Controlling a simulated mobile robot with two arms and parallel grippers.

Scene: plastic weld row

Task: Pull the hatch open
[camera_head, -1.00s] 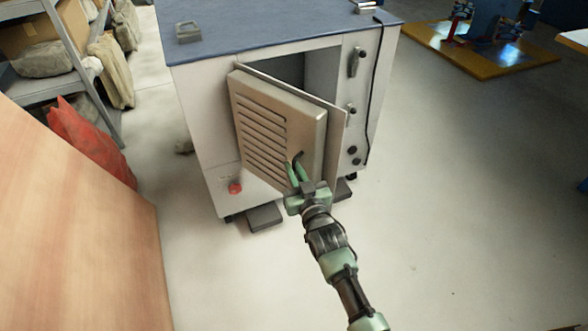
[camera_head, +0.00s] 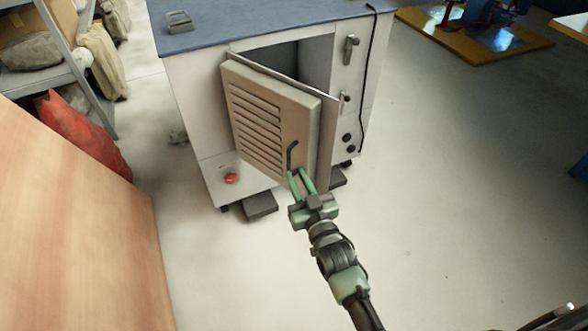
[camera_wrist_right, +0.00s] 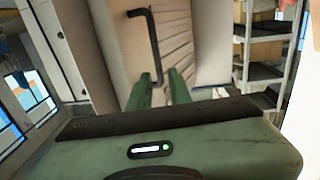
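The hatch (camera_head: 255,111) is a beige louvred door on the front of a grey cabinet (camera_head: 208,165). It stands partly open, with a dark gap above it. Its dark bent handle (camera_head: 291,154) is near the door's free edge and also shows in the right wrist view (camera_wrist_right: 154,40). My right gripper (camera_head: 301,173) is open, its green fingers apart just below the handle. In the right wrist view, the handle's lower end shows between or just beyond the fingertips (camera_wrist_right: 158,78); contact cannot be told. My left gripper is not in view.
A wooden panel (camera_head: 75,210) fills the left foreground. A shelf (camera_head: 75,75) and a red bag (camera_head: 82,135) stand behind it. A red button (camera_head: 231,178) is low on the cabinet. The floor (camera_head: 450,190) to the right is clear.

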